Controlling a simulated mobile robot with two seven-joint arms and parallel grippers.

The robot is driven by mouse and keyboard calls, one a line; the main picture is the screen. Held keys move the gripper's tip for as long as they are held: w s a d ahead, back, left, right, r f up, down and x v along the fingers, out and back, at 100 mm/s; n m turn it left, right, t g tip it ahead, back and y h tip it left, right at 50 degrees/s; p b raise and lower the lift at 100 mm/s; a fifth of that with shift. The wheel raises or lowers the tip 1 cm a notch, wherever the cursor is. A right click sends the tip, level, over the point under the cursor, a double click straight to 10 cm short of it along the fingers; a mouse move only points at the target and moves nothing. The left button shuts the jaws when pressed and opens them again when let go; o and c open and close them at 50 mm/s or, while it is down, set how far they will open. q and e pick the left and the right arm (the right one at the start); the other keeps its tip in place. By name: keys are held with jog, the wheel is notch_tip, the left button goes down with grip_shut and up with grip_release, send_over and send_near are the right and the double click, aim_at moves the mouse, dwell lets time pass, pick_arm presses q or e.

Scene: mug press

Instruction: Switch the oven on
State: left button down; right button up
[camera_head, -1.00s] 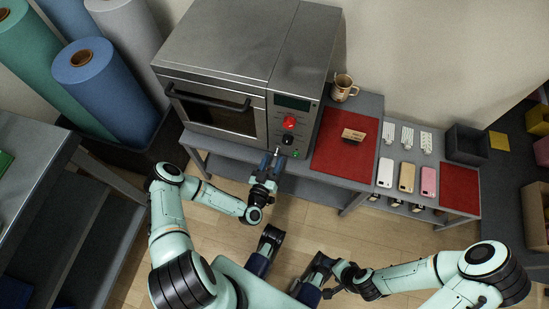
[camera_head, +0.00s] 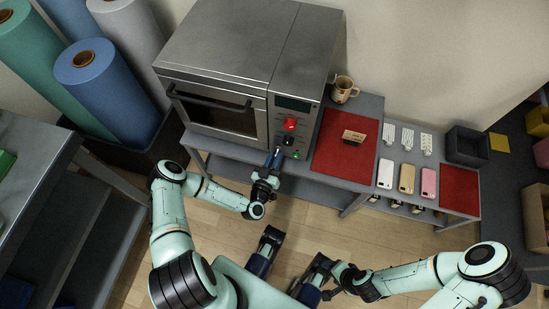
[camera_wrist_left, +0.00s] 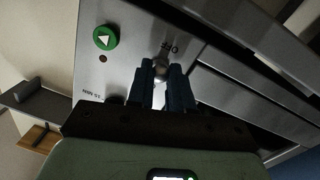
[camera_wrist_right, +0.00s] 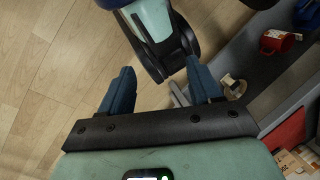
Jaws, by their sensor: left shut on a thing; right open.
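The oven (camera_head: 222,112) is a grey metal box on the bench, with its door shut. Its front panel carries a dark display (camera_head: 293,104), a red button (camera_head: 290,124), a black knob (camera_head: 288,141) and a green button (camera_head: 296,155). The green button shows a white triangle in the left wrist view (camera_wrist_left: 105,38). My left gripper (camera_head: 276,154) is at the lower left of this panel. In the left wrist view its blue fingers are shut on a small silver switch lever (camera_wrist_left: 161,70), below a small printed label. My right gripper (camera_wrist_right: 160,88) is open and empty, away from the oven.
A red mat (camera_head: 333,160) with a small brown block (camera_head: 354,135) lies right of the oven. A mug (camera_head: 344,88) stands behind it. Phone cases, including a pink one (camera_head: 428,181), and a dark bin (camera_head: 466,144) are farther right. Fabric rolls (camera_head: 100,85) stand at left.

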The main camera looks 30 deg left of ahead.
pick_arm(q)
jog(key=shift+r+g+p, duration=0.5)
jog(key=shift+p, duration=0.6)
jog(key=g+p, duration=0.1)
jog(key=p, duration=0.2)
jog(key=r+g+p, duration=0.1)
jog(key=g+p, duration=0.1)
jog(key=p, duration=0.1)
jog(key=shift+w+r+h, duration=0.1)
jog(key=shift+r+h, duration=0.05)
jog(key=shift+h, duration=0.25)
jog(key=g+p, duration=0.1)
jog(key=p, duration=0.2)
jog(key=shift+w+r+g, duration=0.1)
jog(key=shift+r+g, duration=0.1)
jog(key=shift+g, duration=0.2)
jog(key=shift+g+h+p, duration=0.3)
jog(key=shift+g+p, duration=0.35)
jog(key=shift+g, duration=0.05)
pick_arm(e)
notch_tip(320, 180, up, 12)
jog(key=s+a+g, duration=0.1)
jog(key=s, duration=0.2)
jog(key=shift+g, duration=0.3)
jog(key=shift+r, duration=0.1)
pick_arm(q)
jog(key=c, duration=1)
grip_release()
